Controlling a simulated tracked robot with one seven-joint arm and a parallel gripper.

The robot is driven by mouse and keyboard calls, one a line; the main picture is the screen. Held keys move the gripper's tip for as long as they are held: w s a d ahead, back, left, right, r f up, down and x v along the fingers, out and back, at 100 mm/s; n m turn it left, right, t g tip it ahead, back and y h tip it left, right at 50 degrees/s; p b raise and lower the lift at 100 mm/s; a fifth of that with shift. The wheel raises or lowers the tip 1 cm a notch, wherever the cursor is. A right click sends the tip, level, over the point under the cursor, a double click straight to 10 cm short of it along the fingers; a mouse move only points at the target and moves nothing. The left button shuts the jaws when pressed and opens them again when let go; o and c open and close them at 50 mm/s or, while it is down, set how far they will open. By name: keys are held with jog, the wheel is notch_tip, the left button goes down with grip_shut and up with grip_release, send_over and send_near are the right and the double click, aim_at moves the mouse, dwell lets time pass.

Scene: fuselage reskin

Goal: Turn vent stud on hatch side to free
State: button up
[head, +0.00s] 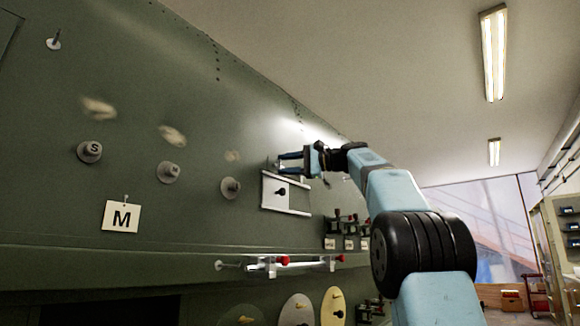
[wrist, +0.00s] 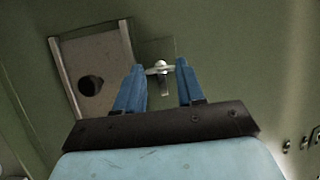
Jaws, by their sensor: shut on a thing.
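The vent stud (wrist: 161,66) shows in the wrist view as a small pale stud with a crossbar and a darker stem, on a square plate of the green skin. In the head view my gripper (head: 279,162) reaches the skin at the top of the hatch (head: 272,192), a pale-framed panel with a dark knob. The hatch also shows left of my fingers in the wrist view (wrist: 110,58). In the head view the stud is too small to make out clearly.
A rail with red knobs (head: 300,264) sticks out below the hatch. Small labelled fittings (head: 347,228) sit right of it. Open room lies to the right.

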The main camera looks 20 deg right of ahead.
jog(key=shift+w+f, duration=0.1)
jog(key=shift+f, duration=0.15)
jog(key=o, duration=0.9)
jog(key=shift+o, duration=0.7)
jog(key=shift+r, duration=0.15)
jog(key=v, duration=1.3)
jog(key=shift+d, duration=0.4)
